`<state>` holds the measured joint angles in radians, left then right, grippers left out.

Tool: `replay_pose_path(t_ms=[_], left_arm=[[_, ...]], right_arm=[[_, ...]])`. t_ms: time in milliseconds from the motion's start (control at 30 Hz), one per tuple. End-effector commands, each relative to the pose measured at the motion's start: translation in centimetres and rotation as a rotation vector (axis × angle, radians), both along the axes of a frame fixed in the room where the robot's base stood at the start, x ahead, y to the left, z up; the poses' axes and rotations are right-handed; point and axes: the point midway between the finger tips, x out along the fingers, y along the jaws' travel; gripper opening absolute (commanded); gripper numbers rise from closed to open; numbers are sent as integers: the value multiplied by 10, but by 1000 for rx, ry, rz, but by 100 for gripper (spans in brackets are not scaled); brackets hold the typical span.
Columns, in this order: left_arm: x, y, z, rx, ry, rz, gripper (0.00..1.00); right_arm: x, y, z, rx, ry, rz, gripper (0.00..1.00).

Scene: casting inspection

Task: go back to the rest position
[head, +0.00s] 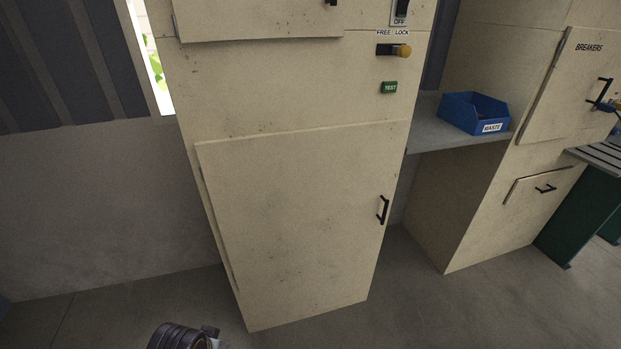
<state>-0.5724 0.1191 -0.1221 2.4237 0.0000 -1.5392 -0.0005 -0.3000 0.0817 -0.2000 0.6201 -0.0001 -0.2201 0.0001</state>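A dark, ribbed round part of my own arm (178,337) shows at the bottom edge of the head view, left of centre. It is cut off by the frame, and no fingers can be seen on it. Neither my left nor my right gripper's fingers are in view. No held object shows.
A tall beige cabinet (300,215) stands close ahead, its lower door closed, with a black handle (383,210). A blue waste bin (466,112) sits on a grey shelf (428,134) to the right. Beyond is the breakers cabinet (560,95). Floor (440,310) in front is clear.

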Motion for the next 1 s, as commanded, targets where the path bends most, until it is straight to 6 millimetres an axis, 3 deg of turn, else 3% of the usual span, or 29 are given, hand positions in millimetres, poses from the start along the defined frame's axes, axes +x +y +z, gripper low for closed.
replay_pose_path(t_ms=[367, 667, 1000], left_arm=[[9, -2, -52, 1, 19, -1, 0], [13, -4, -129, 1, 44, -6, 0], [1, -3, -216, 4, 72, -11, 0]], right_arm=[[0, 0, 0, 0, 0, 0, 81], [0, 1, 0, 1, 0, -1, 81], [0, 4, 0, 4, 0, -1, 81]])
